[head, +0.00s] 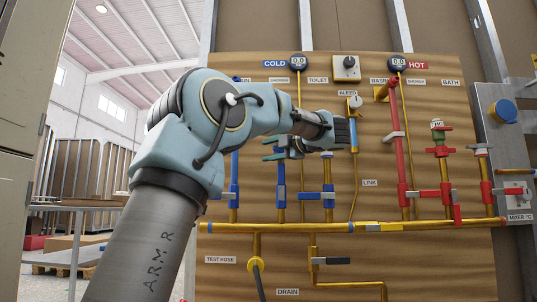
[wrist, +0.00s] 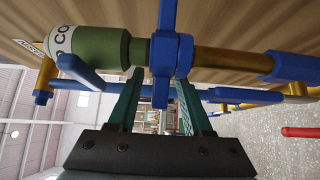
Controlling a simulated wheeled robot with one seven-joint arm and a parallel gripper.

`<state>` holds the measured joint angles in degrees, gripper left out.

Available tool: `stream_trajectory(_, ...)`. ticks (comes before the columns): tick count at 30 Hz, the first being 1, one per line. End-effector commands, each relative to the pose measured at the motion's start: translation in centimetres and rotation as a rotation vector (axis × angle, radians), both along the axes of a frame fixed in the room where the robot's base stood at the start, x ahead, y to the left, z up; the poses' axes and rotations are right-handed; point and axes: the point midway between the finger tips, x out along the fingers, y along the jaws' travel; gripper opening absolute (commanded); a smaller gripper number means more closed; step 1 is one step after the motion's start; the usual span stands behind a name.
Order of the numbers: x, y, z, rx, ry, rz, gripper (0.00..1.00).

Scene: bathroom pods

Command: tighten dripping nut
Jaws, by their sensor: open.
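My gripper (head: 267,149) is at the blue cold-side pipes on the wooden board, its green fingers apart and pointing left. In the wrist view my gripper (wrist: 160,85) has a finger on each side of the lower part of a blue fitting (wrist: 172,55); contact cannot be told. The fitting sits between a green cylinder (wrist: 100,48) with a white label starting "CO" and a brass pipe (wrist: 225,62). I see no drip, and which nut drips cannot be told. My arm hides part of the cold side in the head view.
A brass manifold pipe (head: 340,227) crosses the lower board. Red hot pipes (head: 396,140) and a red-handled valve (head: 439,150) are further right. A blue lever (wrist: 80,70) lies left of the fingers in the wrist view.

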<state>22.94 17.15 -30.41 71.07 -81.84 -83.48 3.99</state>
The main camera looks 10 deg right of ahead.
Motion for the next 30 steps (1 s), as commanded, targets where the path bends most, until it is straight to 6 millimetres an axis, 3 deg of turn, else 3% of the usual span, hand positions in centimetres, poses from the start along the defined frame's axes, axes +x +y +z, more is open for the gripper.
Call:
stream_trajectory(11, 0.56, 0.36, 0.02, -0.001, -0.001, 0.0, 0.5)
stream_trajectory(24, 0.53, 0.34, 0.02, -0.001, -0.001, 0.0, 0.02)
stream_trajectory(30, 0.53, 0.34, 0.03, -0.001, -0.001, 0.0, 0.0)
